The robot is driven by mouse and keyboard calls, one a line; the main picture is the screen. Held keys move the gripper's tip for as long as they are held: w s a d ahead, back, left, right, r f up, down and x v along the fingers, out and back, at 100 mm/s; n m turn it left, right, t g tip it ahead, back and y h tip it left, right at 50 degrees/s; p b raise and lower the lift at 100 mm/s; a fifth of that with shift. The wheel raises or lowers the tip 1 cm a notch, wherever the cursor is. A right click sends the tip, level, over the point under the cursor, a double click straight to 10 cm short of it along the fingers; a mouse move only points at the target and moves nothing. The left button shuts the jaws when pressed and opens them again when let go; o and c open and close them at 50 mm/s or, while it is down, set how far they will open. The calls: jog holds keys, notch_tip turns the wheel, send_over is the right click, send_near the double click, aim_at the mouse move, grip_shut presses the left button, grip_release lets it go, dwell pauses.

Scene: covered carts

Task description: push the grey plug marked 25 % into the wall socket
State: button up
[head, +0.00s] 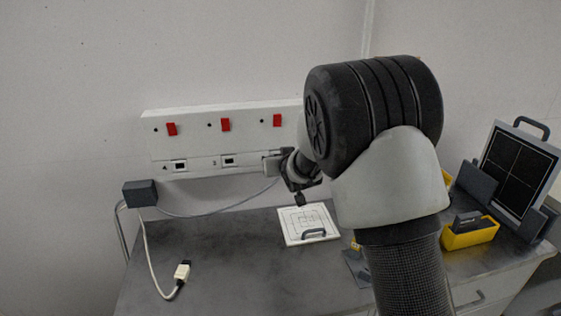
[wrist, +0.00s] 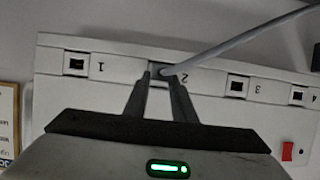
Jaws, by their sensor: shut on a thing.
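The wall socket (head: 200,165) is a long white wall panel with a row of small dark openings under red switches. The wrist view shows its face (wrist: 115,72) upside down, with openings numbered 1 to 4. My gripper (head: 285,168) is at the panel's right part in the head view. In the wrist view my gripper (wrist: 160,76) is shut on the grey plug (wrist: 161,71) right at opening 2. The plug's grey cable (wrist: 235,37) runs off to the upper right. Its marking is not readable. I cannot tell how deep the plug sits. My arm hides the panel's right end.
A dark box (head: 140,193) stands left, with a cable towards my gripper. A white plug (head: 183,270) on a cord lies on the dark worktop (head: 230,270).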

jog(key=shift+w+a, duration=0.2)
jog(key=shift+w, duration=0.35)
jog(key=o, duration=1.1)
jog(key=shift+o, duration=0.2)
jog(key=shift+r, duration=0.1)
jog(key=shift+d, duration=0.2)
jog(key=b+v, duration=0.1)
jog(key=v, duration=1.6)
jog(key=shift+s+a+b, duration=0.2)
jog(key=shift+s+b, duration=0.05)
jog(key=shift+b, duration=0.05)
